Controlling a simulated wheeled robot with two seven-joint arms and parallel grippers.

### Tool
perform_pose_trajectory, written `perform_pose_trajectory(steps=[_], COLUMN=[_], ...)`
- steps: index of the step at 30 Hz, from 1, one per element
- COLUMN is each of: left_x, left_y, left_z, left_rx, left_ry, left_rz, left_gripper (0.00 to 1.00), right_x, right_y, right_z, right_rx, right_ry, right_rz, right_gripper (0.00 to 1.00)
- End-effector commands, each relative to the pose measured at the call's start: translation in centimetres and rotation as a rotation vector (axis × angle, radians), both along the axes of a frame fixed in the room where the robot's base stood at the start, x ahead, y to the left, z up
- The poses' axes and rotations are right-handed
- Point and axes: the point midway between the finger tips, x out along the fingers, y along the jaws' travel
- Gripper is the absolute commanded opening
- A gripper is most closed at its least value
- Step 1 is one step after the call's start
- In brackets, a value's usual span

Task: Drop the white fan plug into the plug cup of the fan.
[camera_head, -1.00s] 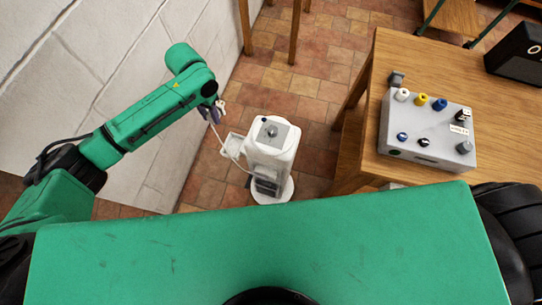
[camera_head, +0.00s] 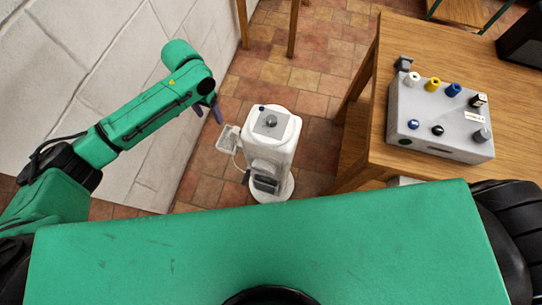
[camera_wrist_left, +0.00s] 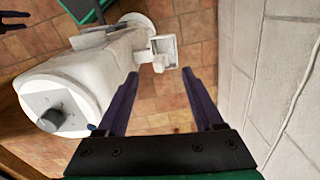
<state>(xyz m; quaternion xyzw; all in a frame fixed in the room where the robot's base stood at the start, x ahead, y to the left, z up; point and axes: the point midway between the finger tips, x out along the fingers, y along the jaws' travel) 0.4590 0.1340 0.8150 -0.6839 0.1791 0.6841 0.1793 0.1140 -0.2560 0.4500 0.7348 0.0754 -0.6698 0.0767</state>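The white fan (camera_head: 268,150) stands upright on the floor with its plug cup (camera_head: 222,146) on its left side. The cup also shows in the left wrist view (camera_wrist_left: 166,42). A small white piece, apparently the fan plug (camera_wrist_left: 160,63), is at the cup's edge nearest my gripper; I cannot tell how deep it sits. The white cord hangs between cup and fan. My left gripper (camera_head: 209,115) is above and left of the cup, its fingers spread and empty in the wrist view (camera_wrist_left: 160,75). A dark forked shape at that view's upper left may be my right gripper.
A wooden table (camera_head: 455,180) with a grey box of colored knobs (camera_head: 440,118) stands to the right. A pale wall (camera_head: 100,60) rises close on the left. Tiled floor (camera_head: 275,75) is free behind the fan, apart from wooden legs.

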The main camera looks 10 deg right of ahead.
Motion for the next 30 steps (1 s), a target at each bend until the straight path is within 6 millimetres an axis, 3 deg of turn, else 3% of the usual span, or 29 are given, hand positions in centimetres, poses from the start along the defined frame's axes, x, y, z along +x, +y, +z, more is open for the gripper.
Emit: perform_pose_trajectory(steps=[5, 8, 15, 21, 30], left_x=[0.0, 0.1, 0.1, 0.1, 0.0], left_y=[0.0, 0.0, 0.0, 0.0, 0.0], left_z=[0.5, 2.2, 9.2, 13.6, 14.6], left_rx=[-0.002, -0.001, -0.002, -0.001, 0.000], left_ry=[-0.001, -0.003, -0.006, -0.003, 0.000], left_rz=[0.000, -0.001, -0.002, 0.000, 0.000], left_gripper=[0.69, 0.69, 0.69, 0.69, 0.69], right_x=[0.0, 0.0, 0.0, 0.0, 0.0], right_y=[0.0, -0.1, -0.3, -0.5, -0.5], right_z=[0.0, 0.0, -0.1, -0.1, -0.1], right_rx=[-0.001, -0.001, -0.004, -0.007, -0.007], right_ry=[0.000, 0.000, -0.001, -0.001, 0.000], right_rz=[0.000, -0.001, -0.001, -0.002, -0.001], right_gripper=[0.50, 0.50, 0.50, 0.50, 0.50])
